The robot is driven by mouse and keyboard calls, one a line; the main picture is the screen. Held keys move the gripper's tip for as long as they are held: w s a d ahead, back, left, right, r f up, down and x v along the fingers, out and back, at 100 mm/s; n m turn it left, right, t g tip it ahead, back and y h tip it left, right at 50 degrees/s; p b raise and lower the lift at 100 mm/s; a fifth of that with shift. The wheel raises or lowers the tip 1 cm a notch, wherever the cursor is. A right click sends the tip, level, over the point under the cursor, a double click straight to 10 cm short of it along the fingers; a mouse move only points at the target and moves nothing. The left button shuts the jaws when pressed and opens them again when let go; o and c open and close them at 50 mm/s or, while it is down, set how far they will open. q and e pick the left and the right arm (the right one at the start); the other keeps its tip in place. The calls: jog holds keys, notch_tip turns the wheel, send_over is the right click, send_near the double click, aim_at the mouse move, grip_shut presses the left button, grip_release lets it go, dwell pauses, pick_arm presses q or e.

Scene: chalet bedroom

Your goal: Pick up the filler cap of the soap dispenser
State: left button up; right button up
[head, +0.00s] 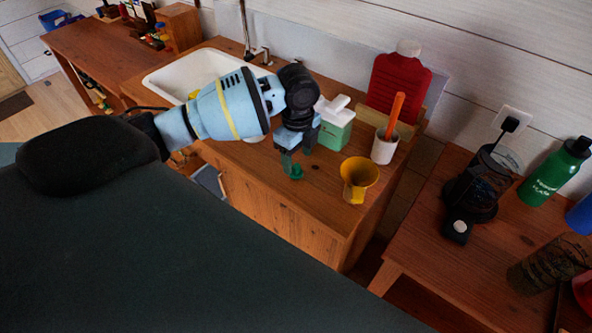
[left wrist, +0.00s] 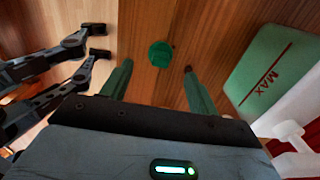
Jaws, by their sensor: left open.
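The filler cap (head: 295,172) is a small round green piece lying on the wooden counter near its front edge. In the left wrist view the cap (left wrist: 160,54) sits just beyond the gap between my fingertips. My left gripper (head: 297,153) is open and empty, pointing down just above the cap; its two green fingers (left wrist: 158,70) are apart. The soap dispenser (head: 336,122), a green box with a white pump top, stands behind the gripper. The dispenser's MAX side (left wrist: 268,75) shows in the left wrist view. A dark two-fingered gripper, apparently my right (left wrist: 99,42), shows with fingers apart beyond the counter edge.
A yellow funnel-like cup (head: 358,180) and a white cup (head: 385,147) with an orange handle in it stand right of the cap. A white sink (head: 190,75) lies left, a red container (head: 398,85) behind. The counter (head: 320,190) around the cap is clear.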

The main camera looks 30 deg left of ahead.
aim_at(296, 165)
pick_arm(q)
jog(key=f, duration=0.4)
jog(key=shift+a+f, duration=0.15)
jog(key=shift+a, duration=0.1)
jog(key=c, duration=1.1)
